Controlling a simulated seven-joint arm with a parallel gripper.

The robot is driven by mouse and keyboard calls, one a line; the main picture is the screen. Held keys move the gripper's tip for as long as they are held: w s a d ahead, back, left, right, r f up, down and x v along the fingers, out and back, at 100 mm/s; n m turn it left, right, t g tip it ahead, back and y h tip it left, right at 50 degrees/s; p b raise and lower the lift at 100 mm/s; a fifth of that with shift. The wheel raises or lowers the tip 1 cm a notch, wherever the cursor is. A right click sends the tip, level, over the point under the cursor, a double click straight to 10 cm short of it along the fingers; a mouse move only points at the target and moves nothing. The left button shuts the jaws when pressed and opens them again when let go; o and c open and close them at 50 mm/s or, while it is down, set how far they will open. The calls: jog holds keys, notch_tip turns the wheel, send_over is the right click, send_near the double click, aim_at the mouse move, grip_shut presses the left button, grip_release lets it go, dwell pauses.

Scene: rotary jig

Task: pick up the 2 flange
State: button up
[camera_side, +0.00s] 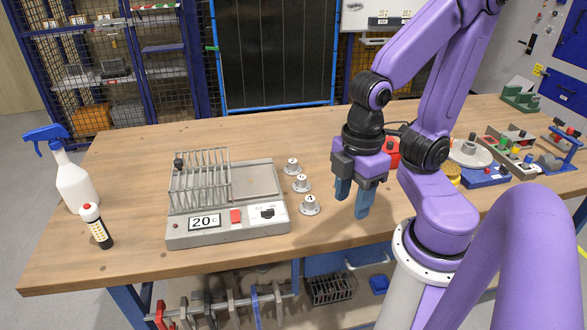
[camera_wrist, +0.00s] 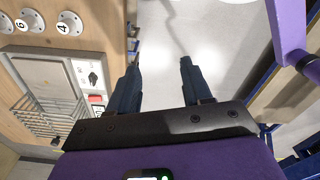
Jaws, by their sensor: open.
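Three round grey flanges with white numbered tops stand in a row on the wooden table, right of the jig. In the wrist view, the front flange (camera_wrist: 69,23) reads 4 and the middle flange (camera_wrist: 30,20) reads 6. The far flange (camera_side: 292,165) is cut off at the left edge there (camera_wrist: 5,23), and I cannot read its number. The side view also shows the middle flange (camera_side: 301,184) and front flange (camera_side: 309,206), their numbers too small to read. My gripper (camera_side: 354,197) is open and empty, pointing down, right of the flanges. Its blue fingers show apart in the wrist view (camera_wrist: 159,68).
The grey jig (camera_side: 185,233), with a wire rack and "20 C" display, stands left of the flanges. Trays with small parts (camera_side: 510,145) fill the right side. Table space in front of the flanges is clear.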

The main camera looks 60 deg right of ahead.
jog(key=shift+o, duration=0.9)
jog(key=w+d+f+m+t, duration=0.2)
jog(key=w+f, duration=0.2)
jog(key=w, duration=0.7)
jog(key=m+t+y, duration=0.2)
jog(key=m+t, duration=0.2)
jog(key=t, duration=0.1)
send_near(294, 161)
jog(key=a+f, duration=0.1)
jog(key=a, duration=0.1)
jog(key=a+f, duration=0.1)
jog(key=a, duration=0.2)
jog(key=a+f, duration=0.1)
jog(key=a, duration=0.2)
jog(key=shift+w+a+f, duration=0.15)
jog(key=shift+w, duration=0.25)
jog(key=d+m+t, duration=0.1)
jog(key=d, duration=0.1)
jog(key=s+d+m+t, duration=0.1)
jog(key=d+m+t, duration=0.1)
jog(key=d, duration=0.1)
jog(key=s+d+m+t, duration=0.1)
jog(key=d, duration=0.2)
jog(key=shift+s+f+t, duration=0.15)
jog(key=shift+f+t, duration=0.1)
jog(key=shift+t, duration=0.15)
jog(key=shift+x, duration=3.7)
grip_shut()
